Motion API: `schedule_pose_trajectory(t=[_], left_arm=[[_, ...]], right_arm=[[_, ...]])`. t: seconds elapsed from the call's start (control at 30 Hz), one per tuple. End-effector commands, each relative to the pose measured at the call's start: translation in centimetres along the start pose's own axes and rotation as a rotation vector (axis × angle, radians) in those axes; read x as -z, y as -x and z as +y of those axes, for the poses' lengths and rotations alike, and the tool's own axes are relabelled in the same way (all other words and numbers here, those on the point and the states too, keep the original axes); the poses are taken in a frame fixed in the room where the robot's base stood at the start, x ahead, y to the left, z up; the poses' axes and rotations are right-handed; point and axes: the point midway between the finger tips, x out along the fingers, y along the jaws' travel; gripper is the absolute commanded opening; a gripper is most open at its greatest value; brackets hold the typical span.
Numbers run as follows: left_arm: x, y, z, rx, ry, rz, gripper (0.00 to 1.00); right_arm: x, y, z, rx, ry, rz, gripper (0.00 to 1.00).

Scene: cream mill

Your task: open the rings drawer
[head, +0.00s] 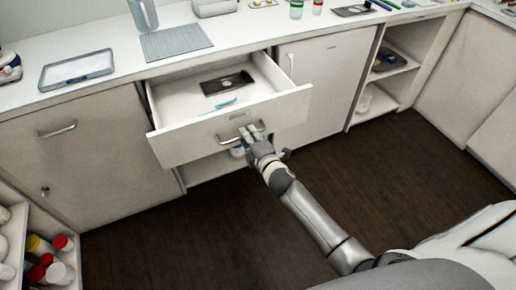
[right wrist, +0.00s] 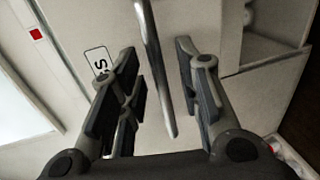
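The drawer (head: 185,148) stands pulled out from under the counter, its white inside showing. A dark flat item (head: 227,83) and a light blue item (head: 221,107) lie in it. My right gripper (head: 250,136) is at the handle on the drawer front. In the right wrist view the metal handle bar (right wrist: 152,60) runs between the fingers of my right gripper (right wrist: 158,78), which are apart with gaps beside the bar. My left gripper is not in view.
A closed cabinet door (head: 85,150) is to the left and another (head: 322,85) to the right. Open shelves (head: 395,75) lie further right. A low shelf with several jars (head: 45,262) stands at the lower left. The dark floor (head: 170,240) before the drawer is clear.

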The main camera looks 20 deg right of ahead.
Motion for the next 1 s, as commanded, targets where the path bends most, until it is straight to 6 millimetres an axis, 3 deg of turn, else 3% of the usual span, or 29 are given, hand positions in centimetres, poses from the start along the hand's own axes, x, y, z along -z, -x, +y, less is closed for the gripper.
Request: schedule_pose_trajectory(t=[0.53, 0.7, 1.0], left_arm=[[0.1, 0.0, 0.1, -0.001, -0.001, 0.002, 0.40], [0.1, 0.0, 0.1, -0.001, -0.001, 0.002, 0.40], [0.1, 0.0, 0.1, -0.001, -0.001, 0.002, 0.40]], right_arm=[[0.1, 8.8, -0.1, 0.001, -0.001, 0.001, 0.32], [0.1, 10.2, 0.0, 0.001, -0.001, 0.001, 0.32], [0.0, 10.6, 0.0, 0.000, -0.001, 0.001, 0.32]])
